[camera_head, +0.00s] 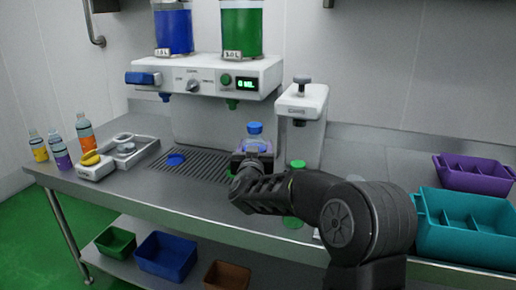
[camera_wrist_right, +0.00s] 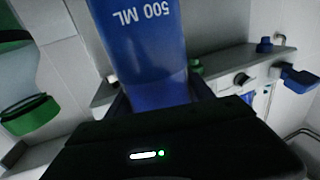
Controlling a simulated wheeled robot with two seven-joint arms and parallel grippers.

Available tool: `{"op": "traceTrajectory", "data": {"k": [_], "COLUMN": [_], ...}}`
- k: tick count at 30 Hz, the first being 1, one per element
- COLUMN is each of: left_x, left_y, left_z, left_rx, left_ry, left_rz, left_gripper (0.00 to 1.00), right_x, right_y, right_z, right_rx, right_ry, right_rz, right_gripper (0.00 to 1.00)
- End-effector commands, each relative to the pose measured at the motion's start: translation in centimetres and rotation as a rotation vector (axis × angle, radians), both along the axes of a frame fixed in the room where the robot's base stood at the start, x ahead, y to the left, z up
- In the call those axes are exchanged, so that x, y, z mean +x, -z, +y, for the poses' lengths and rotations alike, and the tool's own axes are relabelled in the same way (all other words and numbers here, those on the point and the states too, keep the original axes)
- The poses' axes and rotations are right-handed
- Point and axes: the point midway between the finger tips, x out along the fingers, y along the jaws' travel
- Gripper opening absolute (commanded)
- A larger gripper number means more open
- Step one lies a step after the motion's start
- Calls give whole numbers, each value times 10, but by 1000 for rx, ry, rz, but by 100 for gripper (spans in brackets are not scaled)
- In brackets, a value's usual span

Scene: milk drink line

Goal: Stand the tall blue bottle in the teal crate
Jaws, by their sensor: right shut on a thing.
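The blue bottle (camera_wrist_right: 145,50), marked 500 ML, stands between the fingers of my right gripper (camera_wrist_right: 160,98) in the right wrist view. In the head view its clear top and blue cap (camera_head: 255,129) show above my right gripper (camera_head: 252,158), which is shut on it in front of the dispenser. Its lower part is hidden, so I cannot tell whether it touches the counter. The teal crate (camera_head: 460,240), with dividers, is at the far right of the counter, well apart from the bottle. My left gripper is not in view.
A purple divided crate (camera_head: 478,188) stands behind the teal one. A white capping machine (camera_head: 301,118) is just right of the bottle. A green-capped thing (camera_head: 297,164) is partly hidden behind my arm. Several small bottles (camera_head: 83,132) and a scale (camera_head: 92,170) stand at left.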

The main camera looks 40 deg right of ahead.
Motion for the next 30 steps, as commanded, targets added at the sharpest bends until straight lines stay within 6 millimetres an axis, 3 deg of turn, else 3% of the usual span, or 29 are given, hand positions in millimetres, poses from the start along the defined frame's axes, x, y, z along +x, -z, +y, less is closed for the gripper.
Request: {"op": "traceTrajectory", "data": {"k": [4,8,11,15,21,25,30], "left_x": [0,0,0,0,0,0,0], "left_y": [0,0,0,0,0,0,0], "left_z": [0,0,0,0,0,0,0], "left_rx": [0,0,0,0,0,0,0], "left_ry": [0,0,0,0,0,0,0], "left_rz": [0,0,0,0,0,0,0], "left_gripper": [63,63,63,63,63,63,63], "right_x": [-2,0,2,0,-18,-35,-47], "right_y": [-4,9,32,76,145,179,203], "right_z": [8,37,72,134,226,269,294], "right_rx": [-1,-7,-16,-31,-26,-9,1], "right_ry": [-11,-70,-147,-294,-526,-635,-698], "right_rz": [-3,2,9,14,15,7,-2], "right_gripper": [0,0,0,0,0,0,0]}}
